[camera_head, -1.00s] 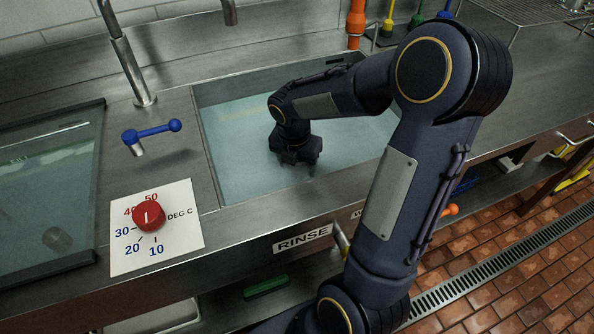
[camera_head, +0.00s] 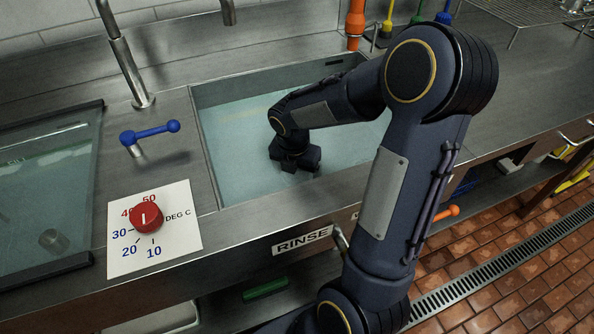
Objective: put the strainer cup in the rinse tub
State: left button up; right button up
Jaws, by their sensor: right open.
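The rinse tub (camera_head: 222,150) is the sunken steel basin in the middle, with pale water in it and the RINSE label on the counter front. My right gripper (camera_head: 304,168) points down inside the tub's outline, low over or at the water; I cannot tell which. It is open, and I see nothing held in it. My arm hides part of the tub's right side. I cannot identify the strainer cup for certain. A small grey round object (camera_head: 54,241) shows dimly in the left basin (camera_head: 45,190). My left gripper is not in view.
A blue lever (camera_head: 150,132) and a red dial (camera_head: 146,217) on a white temperature card stand between the basins. A tall steel tap (camera_head: 125,60) rises behind them. Bare counter lies to the right, with a wire rack (camera_head: 510,12) at the back.

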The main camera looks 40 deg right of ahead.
notch_tip(320, 180, up, 12)
jog(key=a+p, duration=0.1)
jog(key=p, duration=0.1)
jog(key=shift+s+a+p, duration=0.3)
jog(key=shift+s+p, duration=0.05)
jog(key=shift+s, duration=0.05)
jog(key=shift+r, duration=0.1)
